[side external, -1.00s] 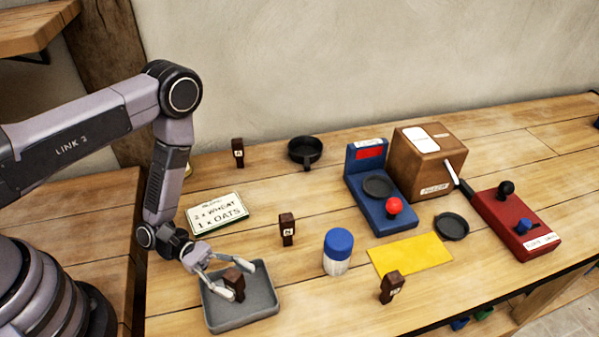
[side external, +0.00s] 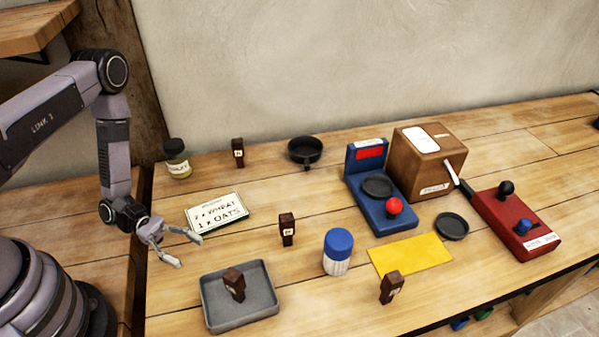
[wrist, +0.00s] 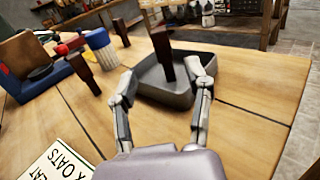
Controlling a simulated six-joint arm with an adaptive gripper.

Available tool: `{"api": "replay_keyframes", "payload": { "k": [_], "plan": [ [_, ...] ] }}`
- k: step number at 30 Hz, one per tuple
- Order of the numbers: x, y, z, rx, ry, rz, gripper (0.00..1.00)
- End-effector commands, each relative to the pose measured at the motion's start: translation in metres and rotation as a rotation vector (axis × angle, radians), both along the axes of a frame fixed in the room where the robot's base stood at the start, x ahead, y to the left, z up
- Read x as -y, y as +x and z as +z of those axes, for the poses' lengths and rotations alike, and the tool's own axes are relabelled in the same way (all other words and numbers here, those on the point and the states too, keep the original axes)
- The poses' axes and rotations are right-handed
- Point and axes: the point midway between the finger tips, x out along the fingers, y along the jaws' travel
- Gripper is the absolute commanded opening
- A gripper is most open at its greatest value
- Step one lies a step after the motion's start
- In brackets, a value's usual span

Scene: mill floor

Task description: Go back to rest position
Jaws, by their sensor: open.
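My gripper (side external: 187,249) is open and empty. It hangs left of the grey tray (side external: 262,306), above the left part of the table. In the wrist view its two fingers are spread apart (wrist: 163,82), with the tray (wrist: 182,97) beyond them. A dark brown block (side external: 234,284) stands in the tray, clear of the fingers. It also shows in the wrist view (wrist: 162,52).
A recipe card (side external: 216,212) lies close to my gripper. A jar (side external: 177,158), dark blocks (side external: 287,229), a blue-lidded container (side external: 338,252), a blue scale (side external: 381,205), a brown mill (side external: 430,160), a yellow mat (side external: 410,256) and a red control box (side external: 516,226) stand farther right or back.

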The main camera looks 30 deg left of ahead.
Motion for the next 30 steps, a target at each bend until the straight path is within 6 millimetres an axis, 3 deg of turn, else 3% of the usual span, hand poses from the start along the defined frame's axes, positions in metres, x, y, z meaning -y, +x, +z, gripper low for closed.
{"api": "replay_keyframes", "payload": {
  "k": [6,8,13,22,30],
  "plan": [
    [0.002,0.003,-0.003,0.038,0.023,-0.03,0.5],
    [0.005,0.009,-0.008,0.115,0.07,-0.093,0.5],
    [0.008,0.042,0.007,0.421,0.227,-0.337,0.5],
    [-0.012,0.047,0.123,0.708,0.405,-0.605,0.5],
    [-0.038,0.017,0.222,0.994,0.687,-0.826,0.5]
  ]
}}
